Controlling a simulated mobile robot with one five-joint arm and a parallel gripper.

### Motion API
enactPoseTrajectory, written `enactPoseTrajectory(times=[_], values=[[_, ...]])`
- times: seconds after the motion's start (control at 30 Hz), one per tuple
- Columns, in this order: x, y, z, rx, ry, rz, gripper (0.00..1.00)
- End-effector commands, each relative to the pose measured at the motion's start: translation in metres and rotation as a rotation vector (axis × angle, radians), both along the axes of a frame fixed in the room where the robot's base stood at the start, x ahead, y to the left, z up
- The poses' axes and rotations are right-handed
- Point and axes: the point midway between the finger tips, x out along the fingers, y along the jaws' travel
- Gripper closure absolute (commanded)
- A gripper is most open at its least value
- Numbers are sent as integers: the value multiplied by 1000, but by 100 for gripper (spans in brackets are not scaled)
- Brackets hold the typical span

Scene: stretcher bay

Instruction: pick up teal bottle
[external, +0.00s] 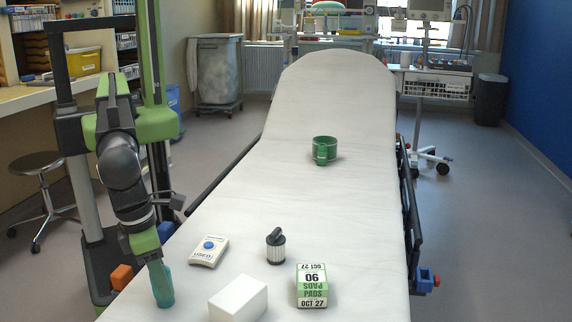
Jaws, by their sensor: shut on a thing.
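The teal bottle (162,286) is at the lower left of the external view, at the left edge of the white stretcher (260,215). It is tilted slightly, with its lower end toward the camera. My gripper (154,260) points down and is shut on the upper part of the bottle. The fingers and the bottle's top are largely hidden by my arm. I cannot tell whether the bottle's lower end touches the stretcher.
A white device with a blue button (209,250), a black-and-white cylinder (276,247), a white block (238,299) and a green-and-white pads box (311,287) lie to the right of the bottle. A green mug (325,149) stands farther back. The stretcher's middle is clear.

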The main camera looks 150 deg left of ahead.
Motion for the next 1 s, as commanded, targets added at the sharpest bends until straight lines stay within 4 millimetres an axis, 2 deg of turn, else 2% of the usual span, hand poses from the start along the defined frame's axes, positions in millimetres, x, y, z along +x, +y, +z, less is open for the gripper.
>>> enactPoseTrajectory(times=[0.2, 0.33, 0.47, 0.6, 1.0], values=[[0, 0, 1, 0, 0, 0, 100], [0, 0, 9, 0, 0, 0, 100], [0, 0, 26, 0, 0, 0, 100], [0, 0, 52, 0, 1, 0, 100], [-54, -76, 102, 0, 0, -3, 100]])
